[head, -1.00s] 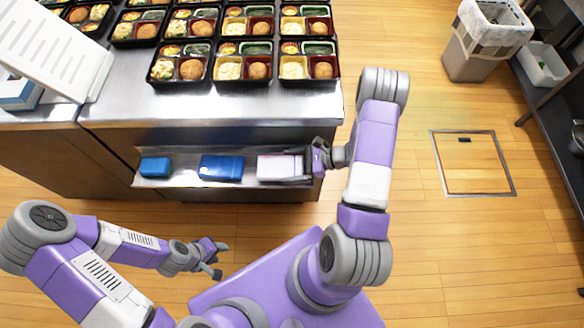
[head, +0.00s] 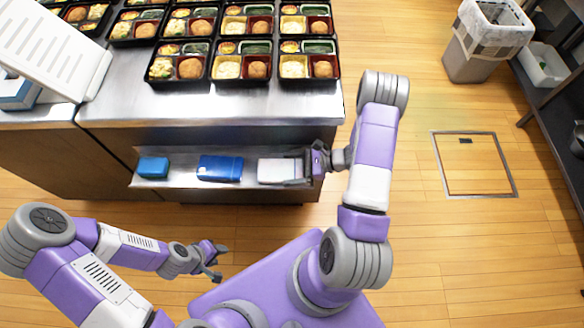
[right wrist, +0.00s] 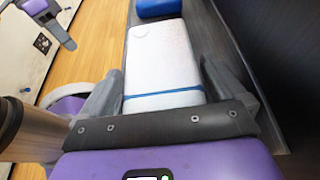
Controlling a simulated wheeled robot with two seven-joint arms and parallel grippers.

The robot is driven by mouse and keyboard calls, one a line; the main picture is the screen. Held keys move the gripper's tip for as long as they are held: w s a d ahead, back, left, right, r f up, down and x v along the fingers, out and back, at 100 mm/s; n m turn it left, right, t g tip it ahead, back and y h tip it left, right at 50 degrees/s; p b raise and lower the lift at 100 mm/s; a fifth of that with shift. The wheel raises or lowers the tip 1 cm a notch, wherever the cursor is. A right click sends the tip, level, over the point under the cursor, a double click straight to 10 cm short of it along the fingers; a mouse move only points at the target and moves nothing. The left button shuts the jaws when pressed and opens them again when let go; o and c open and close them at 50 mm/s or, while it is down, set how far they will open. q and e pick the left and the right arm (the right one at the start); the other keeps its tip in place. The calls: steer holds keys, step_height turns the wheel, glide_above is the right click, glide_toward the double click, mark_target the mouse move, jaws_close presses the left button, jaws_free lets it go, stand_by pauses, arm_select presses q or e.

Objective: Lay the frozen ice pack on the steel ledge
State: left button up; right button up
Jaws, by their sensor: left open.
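The white, frosty-looking ice pack (head: 276,171) lies flat on the steel ledge (head: 186,182) below the counter, at the ledge's right end. In the right wrist view the ice pack (right wrist: 160,60) has a blue band across its near part. My right gripper (head: 294,169) is at the pack's right end. In the right wrist view the right gripper (right wrist: 160,72) has a finger on each side of the pack, with a gap visible on the right side, so it looks open. My left gripper (head: 219,262) is open and empty, well in front of the ledge.
A blue block (head: 153,167) and a larger blue pack (head: 220,168) lie on the ledge left of the white one. The steel counter (head: 215,106) above holds several bento trays (head: 308,68). A white stand (head: 55,50) is at the left.

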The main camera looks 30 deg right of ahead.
steer(key=shift+s, duration=0.1)
steer(key=shift+r+p, duration=0.3)
steer(key=shift+p, duration=0.15)
steer(key=p+v, duration=0.2)
steer(key=v, duration=1)
steer(key=shift+r, duration=0.25)
